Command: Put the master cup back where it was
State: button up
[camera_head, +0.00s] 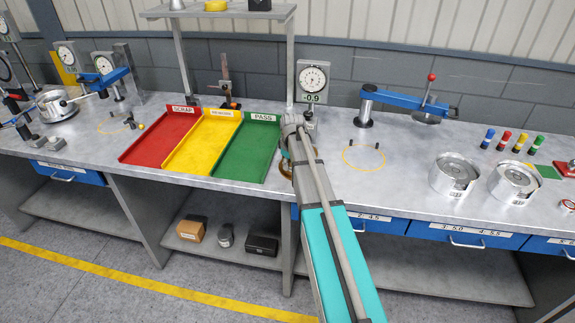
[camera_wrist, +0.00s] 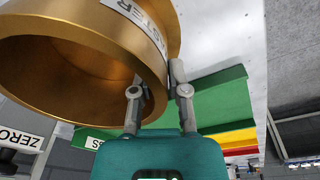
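The master cup is a gold-coloured ring-like cup with a white label, large at the upper left of the wrist view (camera_wrist: 150,62). My gripper (camera_wrist: 160,82) has one finger inside its rim and one outside, with the cup wall between them. In the head view my gripper (camera_head: 294,128) is at the right edge of the green PASS tray, in front of the dial gauge. A little of the gold cup (camera_head: 286,169) shows beside my arm there; my arm hides most of it. I cannot tell whether the cup touches the bench.
The dial gauge (camera_head: 313,80) reads -0.9. The red (camera_head: 150,140), yellow (camera_head: 200,145) and green (camera_head: 247,148) trays lie to the left. A yellow ring mark (camera_head: 363,167) with two small pegs lies to the right. Two silver cups (camera_head: 455,176) (camera_head: 515,183) stand farther right.

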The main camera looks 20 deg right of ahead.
jog(key=o, duration=0.4)
jog(key=shift+r, duration=0.15)
notch_tip(320, 180, up, 12)
jog(key=s+p, duration=0.1)
jog(key=p, duration=1.1)
jog(key=shift+s+d, duration=0.15)
jog(key=shift+s, duration=0.1)
dwell(0.6)
jog(key=s+a+m, duration=0.2)
jog(key=s+a, duration=0.7)
jog(key=s, duration=0.2)
jog(key=s+a+m+g, duration=0.1)
jog(key=s+a+m, duration=0.2)
jog(key=s+a, duration=0.5)
jog(key=s, duration=0.3)
jog(key=shift+a, duration=0.35)
